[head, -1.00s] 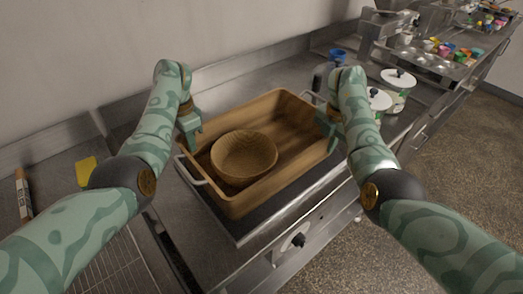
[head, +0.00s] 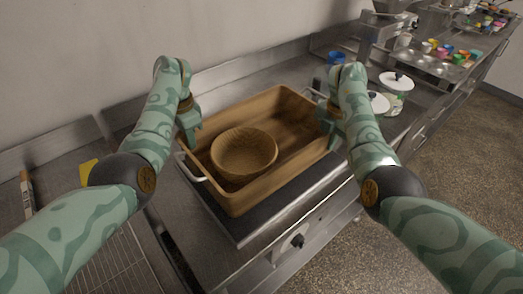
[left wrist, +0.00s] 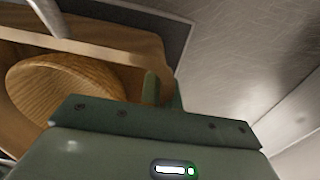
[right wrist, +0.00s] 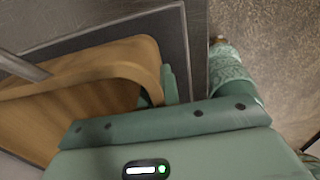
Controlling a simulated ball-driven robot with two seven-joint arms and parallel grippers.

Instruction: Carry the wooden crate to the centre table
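The wooden crate (head: 240,204) is over a dark plate on the steel counter, seemingly a little raised; any gap beneath is hard to see. It has a metal handle at each end and also shows in the left wrist view (left wrist: 120,30) and right wrist view (right wrist: 75,88). A round wooden bowl (head: 244,154) sits inside it. My left gripper (head: 190,134) is shut on the rim at the left end. My right gripper (head: 328,124) is shut on the rim at the right end, its fingertips partly hidden by the arm.
White lidded pots (head: 396,82) and a blue cup (head: 336,58) stand beyond the crate on the right. A yellow item (head: 88,172) and a marker-like stick (head: 27,190) lie at left. A wall runs behind; open floor (head: 430,150) is to the right.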

